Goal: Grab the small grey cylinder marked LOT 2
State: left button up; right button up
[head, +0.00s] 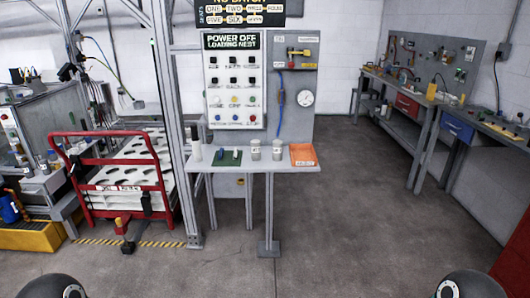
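A narrow grey shelf table (256,168) stands in the middle distance, below a control panel. Two small grey cylinders with pale labels, a left one (255,150) and a right one (277,150), stand upright on it, side by side. Their markings are too small to read, so I cannot tell which is LOT 2. A green mat (228,162) to their left holds small blue and white pieces, also unreadable. A taller pale cylinder (196,151) stands at the shelf's left end. Neither gripper is in view; only dark rounded parts of mine show at the bottom corners.
An orange sheet or tray (303,155) lies at the shelf's right end. A red-framed cart (115,180) and a metal upright (172,120) stand to the left. Workbenches (410,95) line the right. The grey floor (330,230) before the shelf is largely clear.

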aim_at(256, 147)
jog(key=z, duration=0.1)
jog(key=i, duration=1)
jog(key=u, duration=0.1)
